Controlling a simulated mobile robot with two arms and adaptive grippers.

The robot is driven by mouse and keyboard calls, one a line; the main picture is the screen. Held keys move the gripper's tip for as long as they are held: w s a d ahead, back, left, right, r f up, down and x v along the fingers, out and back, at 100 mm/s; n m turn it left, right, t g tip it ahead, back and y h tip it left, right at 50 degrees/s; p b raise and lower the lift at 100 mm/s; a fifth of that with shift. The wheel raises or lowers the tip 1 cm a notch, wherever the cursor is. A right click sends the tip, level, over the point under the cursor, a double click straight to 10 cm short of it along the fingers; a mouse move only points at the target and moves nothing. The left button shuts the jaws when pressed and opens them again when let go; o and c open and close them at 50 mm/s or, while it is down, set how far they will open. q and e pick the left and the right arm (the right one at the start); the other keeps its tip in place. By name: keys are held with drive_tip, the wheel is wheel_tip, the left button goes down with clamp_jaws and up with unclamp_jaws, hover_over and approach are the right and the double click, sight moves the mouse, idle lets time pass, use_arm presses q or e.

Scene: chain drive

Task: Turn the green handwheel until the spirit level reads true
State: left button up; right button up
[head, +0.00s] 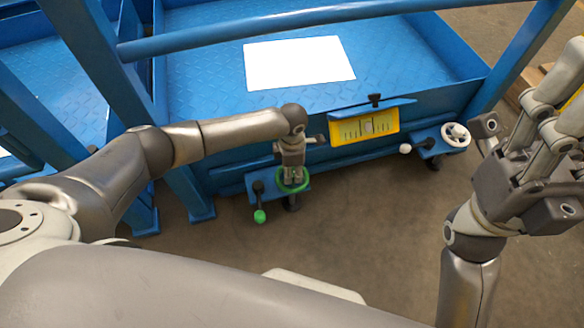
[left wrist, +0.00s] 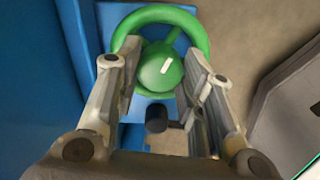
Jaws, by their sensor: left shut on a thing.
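The green handwheel (head: 304,184) sits low on the front of a blue platform, left of the spirit level. My left gripper (head: 292,178) reaches down onto it. In the left wrist view, the fingers of the left gripper (left wrist: 165,75) stand on both sides of the wheel's green hub (left wrist: 160,68), inside the green rim (left wrist: 200,32), shut on it. The hub bears a white mark. The yellow spirit level (head: 350,134) is on the platform's front, with a pale vial near its middle. Its exact reading is too small to tell. My right gripper (head: 515,115) is open and empty at the right.
A lever with a green knob (head: 260,216) hangs beside the green wheel. A white handwheel (head: 456,135) and a white knob (head: 405,148) are on the right bracket. A blue rail (head: 300,28) crosses above the platform. A white sheet (head: 298,64) lies on the deck.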

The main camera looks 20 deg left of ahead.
use_arm(q)
drive_tip(key=o, duration=1)
drive_tip(key=shift+o, duration=0.2)
wheel_tip(320, 180, up, 12)
